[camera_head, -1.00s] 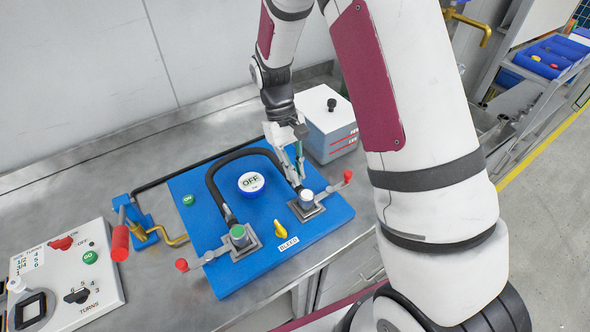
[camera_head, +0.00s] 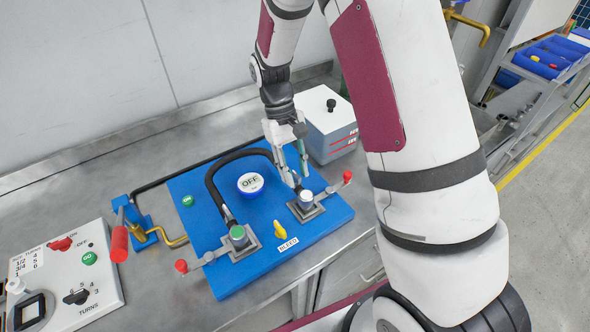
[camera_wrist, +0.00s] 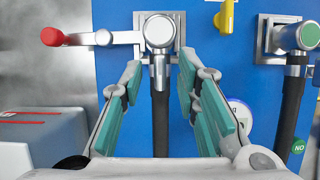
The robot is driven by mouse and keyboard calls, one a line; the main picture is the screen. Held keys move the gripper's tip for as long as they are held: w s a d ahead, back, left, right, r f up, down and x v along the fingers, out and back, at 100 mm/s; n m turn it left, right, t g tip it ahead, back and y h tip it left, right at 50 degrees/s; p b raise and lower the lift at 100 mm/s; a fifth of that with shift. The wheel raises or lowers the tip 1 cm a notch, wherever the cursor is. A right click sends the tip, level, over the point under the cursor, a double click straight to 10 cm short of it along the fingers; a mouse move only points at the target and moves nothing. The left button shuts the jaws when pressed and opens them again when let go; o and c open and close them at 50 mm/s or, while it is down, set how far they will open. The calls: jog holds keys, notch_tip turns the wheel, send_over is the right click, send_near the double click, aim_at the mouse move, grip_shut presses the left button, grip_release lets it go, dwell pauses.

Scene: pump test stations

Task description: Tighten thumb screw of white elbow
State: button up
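The white-capped elbow (camera_head: 307,197) stands on a square metal mount at the right of the blue panel. In the wrist view the white elbow (camera_wrist: 160,31) is top centre, with a black hose running down from it. A metal side arm with a red knob (camera_head: 347,176) sticks out from it; in the wrist view the red knob (camera_wrist: 54,37) is at left. Which part is the thumb screw I cannot tell for sure. My gripper (camera_head: 298,174) is open above the hose side of the elbow. Its green-padded fingers in the wrist view (camera_wrist: 158,78) stand either side of the hose, apparently holding nothing.
A green-capped elbow (camera_head: 239,235) with its own red knob stands at the panel's lower left. A grey-white box (camera_head: 328,122) stands close behind my gripper. A control box (camera_head: 65,275) is at left.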

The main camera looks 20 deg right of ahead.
jog(key=v, duration=1.1)
jog(key=shift+r, duration=0.35)
jog(key=s+r+m+t, duration=0.1)
jog(key=s+r+t, duration=0.4)
jog(key=s+r, duration=0.65)
jog(key=s+r+m+t, duration=0.1)
jog(key=s+r+t, duration=0.2)
jog(key=s, duration=0.8)
jog(key=shift+d+r+t+y, duration=0.35)
jog(key=shift+d+t+y, duration=0.1)
jog(key=shift+t, duration=0.55)
